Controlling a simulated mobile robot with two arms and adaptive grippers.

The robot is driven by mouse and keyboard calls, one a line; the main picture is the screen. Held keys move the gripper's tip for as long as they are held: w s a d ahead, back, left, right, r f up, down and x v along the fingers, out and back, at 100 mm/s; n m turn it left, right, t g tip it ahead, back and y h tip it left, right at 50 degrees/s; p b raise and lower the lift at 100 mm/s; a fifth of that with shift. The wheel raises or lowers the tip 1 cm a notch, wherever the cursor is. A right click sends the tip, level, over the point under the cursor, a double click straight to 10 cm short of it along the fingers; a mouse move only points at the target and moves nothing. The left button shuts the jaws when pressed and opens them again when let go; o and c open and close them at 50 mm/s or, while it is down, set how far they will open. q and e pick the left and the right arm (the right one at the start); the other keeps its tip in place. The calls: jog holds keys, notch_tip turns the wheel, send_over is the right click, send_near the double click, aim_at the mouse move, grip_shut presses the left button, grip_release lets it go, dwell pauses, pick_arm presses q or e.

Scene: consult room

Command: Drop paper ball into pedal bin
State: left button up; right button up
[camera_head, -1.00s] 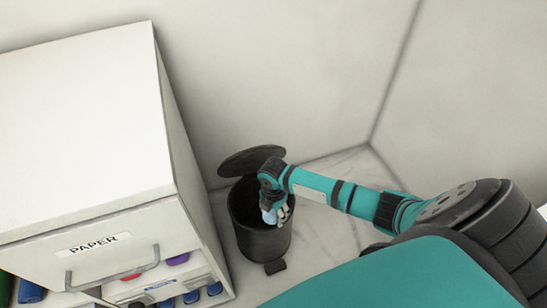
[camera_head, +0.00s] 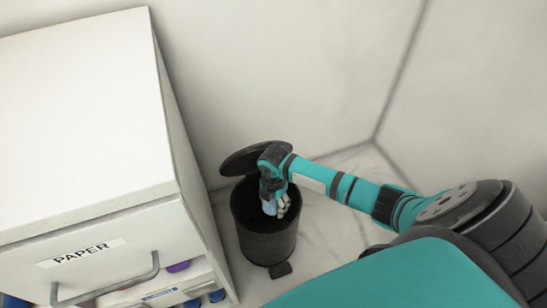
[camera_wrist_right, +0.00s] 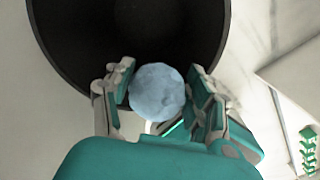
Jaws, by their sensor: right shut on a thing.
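The paper ball (camera_wrist_right: 157,92) is pale blue and crumpled, held between the two fingers of my right gripper (camera_wrist_right: 160,95) in the right wrist view. In the head view my right gripper (camera_head: 275,203) is over the opening of the black pedal bin (camera_head: 268,243), with the ball (camera_head: 269,208) low between its fingers. The bin's lid (camera_head: 245,158) is up and open at the back. The bin's dark interior also shows beyond the ball in the right wrist view (camera_wrist_right: 120,35). My left gripper is out of view.
A white cabinet (camera_head: 85,110) with a drawer marked PAPER stands left of the bin, close to it. Its drawer handle (camera_head: 105,282) sticks out. White walls meet in a corner behind the bin. The bin's pedal (camera_head: 281,270) faces the front on pale floor.

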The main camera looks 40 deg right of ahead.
dwell(0.3)
jog(key=o, duration=0.8)
jog(key=shift+r, duration=0.1)
notch_tip(320, 180, up, 12)
jog(key=shift+f, duration=0.1)
dwell(0.6)
